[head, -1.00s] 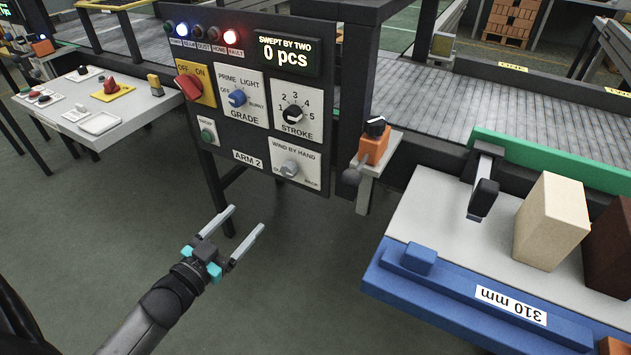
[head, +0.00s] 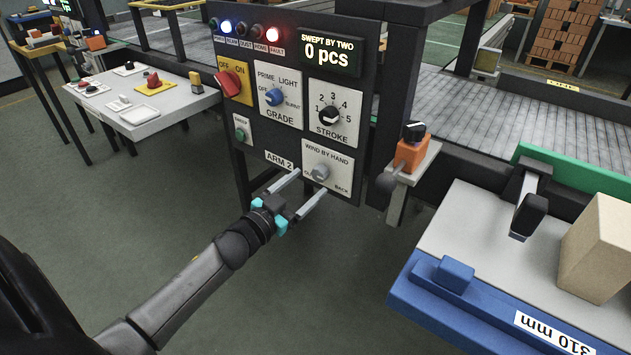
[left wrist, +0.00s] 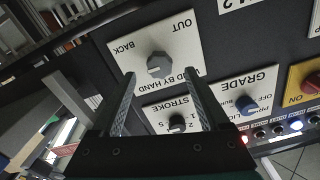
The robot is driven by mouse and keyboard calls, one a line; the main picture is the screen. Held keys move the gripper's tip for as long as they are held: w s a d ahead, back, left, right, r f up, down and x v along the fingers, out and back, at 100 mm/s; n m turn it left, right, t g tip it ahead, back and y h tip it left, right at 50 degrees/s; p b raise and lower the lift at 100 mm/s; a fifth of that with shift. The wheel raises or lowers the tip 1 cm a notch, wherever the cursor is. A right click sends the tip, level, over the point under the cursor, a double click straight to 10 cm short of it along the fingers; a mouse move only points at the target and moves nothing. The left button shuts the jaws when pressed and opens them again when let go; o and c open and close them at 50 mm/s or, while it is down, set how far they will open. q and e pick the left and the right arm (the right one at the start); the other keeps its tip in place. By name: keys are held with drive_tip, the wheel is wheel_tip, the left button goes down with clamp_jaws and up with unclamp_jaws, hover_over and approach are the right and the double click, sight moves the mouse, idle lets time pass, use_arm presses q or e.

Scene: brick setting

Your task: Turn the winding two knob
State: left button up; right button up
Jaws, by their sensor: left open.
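The winding knob is a grey knob (head: 320,172) on a white plate marked "WIND BY HAND", low on the black "ARM 2" panel (head: 247,133). In the left wrist view the grey knob (left wrist: 160,65) lies between and beyond the two fingertips, with "OUT" and "BACK" on its plate (left wrist: 183,48). My left gripper (head: 312,182) is open and empty, its fingers pointing at the knob. It also shows in the left wrist view (left wrist: 160,80). I cannot tell the exact gap between the fingertips and the plate. My right gripper is not in view.
Above the knob are the black stroke knob (head: 330,115), the blue grade knob (head: 275,97) and the red switch (head: 230,82). An orange box with a black knob (head: 410,153) stands on a bracket to the right. A blue-edged table (head: 470,305) is at lower right.

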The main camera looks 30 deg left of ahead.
sight(317, 176)
use_arm(q)
drive_tip(key=shift+w+d+b, duration=0.15)
drive_tip(key=shift+w+b, duration=0.4)
drive_tip(key=shift+w, duration=1.5)
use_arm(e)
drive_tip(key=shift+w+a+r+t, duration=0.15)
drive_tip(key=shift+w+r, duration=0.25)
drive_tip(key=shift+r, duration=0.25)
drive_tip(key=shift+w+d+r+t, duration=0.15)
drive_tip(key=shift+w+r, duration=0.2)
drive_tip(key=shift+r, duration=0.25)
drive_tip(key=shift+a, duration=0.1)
use_arm(q)
clamp_jaws()
